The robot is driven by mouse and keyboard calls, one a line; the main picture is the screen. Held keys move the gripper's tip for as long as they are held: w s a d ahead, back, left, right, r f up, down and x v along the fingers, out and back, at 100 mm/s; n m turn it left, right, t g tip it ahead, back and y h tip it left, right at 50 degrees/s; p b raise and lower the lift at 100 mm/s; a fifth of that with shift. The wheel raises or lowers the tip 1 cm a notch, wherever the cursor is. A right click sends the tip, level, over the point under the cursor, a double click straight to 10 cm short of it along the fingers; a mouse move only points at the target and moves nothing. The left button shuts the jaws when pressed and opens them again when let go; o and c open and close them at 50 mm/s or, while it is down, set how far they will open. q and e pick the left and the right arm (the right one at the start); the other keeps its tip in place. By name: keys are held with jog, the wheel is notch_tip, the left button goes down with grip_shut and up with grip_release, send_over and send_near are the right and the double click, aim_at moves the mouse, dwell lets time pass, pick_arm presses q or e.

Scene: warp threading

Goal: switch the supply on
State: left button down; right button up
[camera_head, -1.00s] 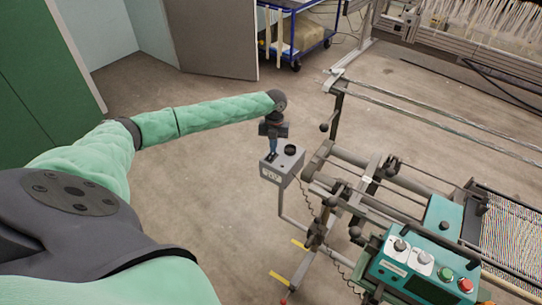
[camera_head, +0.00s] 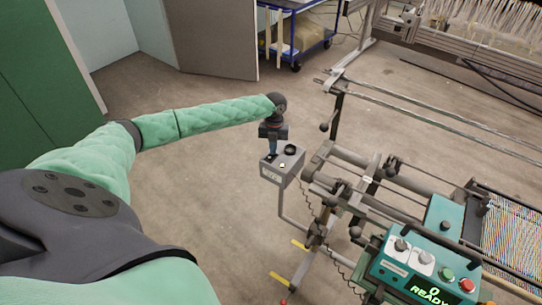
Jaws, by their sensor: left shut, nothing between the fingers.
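The supply is a small grey box (camera_head: 281,175) on a bent metal post in the middle of the view. Its top carries a round black knob (camera_head: 290,149) and a small pale lit spot (camera_head: 283,165). My left gripper (camera_head: 271,155) is shut and empty. It points down at the left part of the box top, at or just above it; I cannot tell whether it touches. The switch under the fingertips is largely hidden. The teal control panel's display (camera_head: 430,292) glows green and reads "0 READY". My right gripper is not in view.
The machine frame with dark rails (camera_head: 375,190) stands close right of the box. The teal panel (camera_head: 400,268) has switches, a green button (camera_head: 447,274) and a red button (camera_head: 466,285). A blue trolley (camera_head: 297,45) stands behind. The floor left of the box is clear.

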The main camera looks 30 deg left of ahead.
pick_arm(q)
notch_tip(320, 180, up, 7)
jog(key=p, duration=0.5)
dwell(0.6)
dwell(0.5)
